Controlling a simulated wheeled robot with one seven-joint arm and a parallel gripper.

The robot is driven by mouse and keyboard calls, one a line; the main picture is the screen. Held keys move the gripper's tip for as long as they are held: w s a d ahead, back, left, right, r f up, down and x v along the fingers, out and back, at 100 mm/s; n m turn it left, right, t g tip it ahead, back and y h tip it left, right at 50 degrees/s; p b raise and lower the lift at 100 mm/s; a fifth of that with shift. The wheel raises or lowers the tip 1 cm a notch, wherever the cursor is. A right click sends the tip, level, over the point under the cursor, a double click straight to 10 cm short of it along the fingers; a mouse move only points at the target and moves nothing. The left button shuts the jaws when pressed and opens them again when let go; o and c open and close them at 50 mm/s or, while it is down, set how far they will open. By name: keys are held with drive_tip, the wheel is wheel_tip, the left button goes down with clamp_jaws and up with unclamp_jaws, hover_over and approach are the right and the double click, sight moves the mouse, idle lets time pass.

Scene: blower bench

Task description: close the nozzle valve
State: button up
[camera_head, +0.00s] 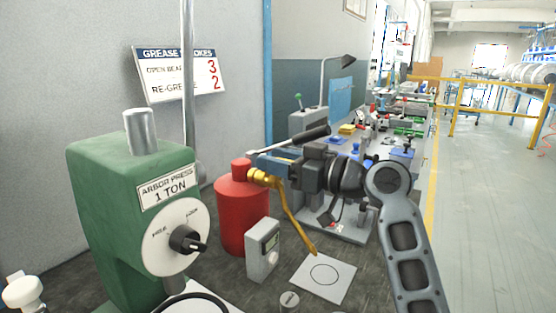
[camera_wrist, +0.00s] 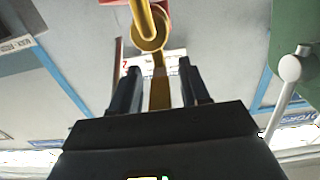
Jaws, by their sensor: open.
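A red canister (camera_head: 243,212) stands on the bench with a gold nozzle valve (camera_head: 262,177) at its upper right side. A long gold tube or lever (camera_head: 296,222) slants down from it to the right. My gripper (camera_head: 266,163) reaches in from the right at valve height and partly covers that area. In the wrist view my gripper (camera_wrist: 158,72) is open. A gold bar (camera_wrist: 160,88) below the ringed gold fitting (camera_wrist: 150,30) runs between the two dark fingers, with a gap showing on each side. Its lower end is hidden behind the gripper body.
A green arbor press (camera_head: 110,210) with a dial stands left of the canister. A metal post (camera_head: 188,80) rises behind.

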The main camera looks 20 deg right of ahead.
clamp_jaws()
idle(0.3)
idle(0.3)
